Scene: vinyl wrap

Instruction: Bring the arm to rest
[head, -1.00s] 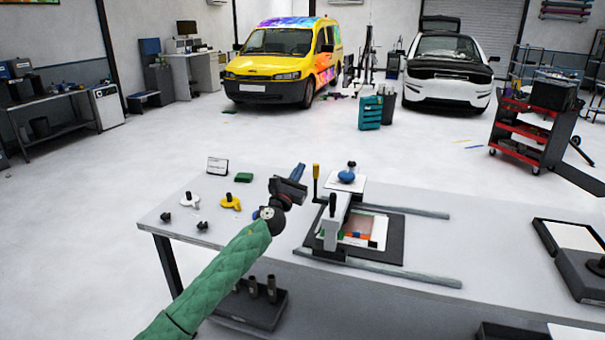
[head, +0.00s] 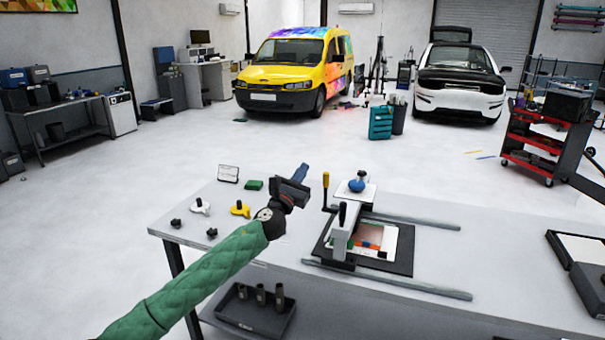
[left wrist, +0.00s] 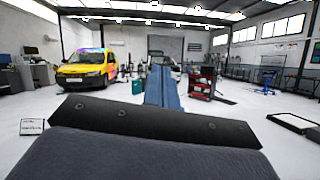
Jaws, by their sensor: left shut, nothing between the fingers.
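My left gripper (head: 301,172) is shut and empty. In the head view it is raised over the far edge of the white table (head: 290,240), with its blue fingers pointing away from me. In the left wrist view the closed blue fingers (left wrist: 163,88) point out toward the room. My left arm, in a green quilted sleeve, comes in from the lower left. My right gripper is in neither view.
A yellow knob piece (head: 240,209), a white one (head: 200,206), a green block (head: 253,184) and a small card (head: 228,173) lie to the left.

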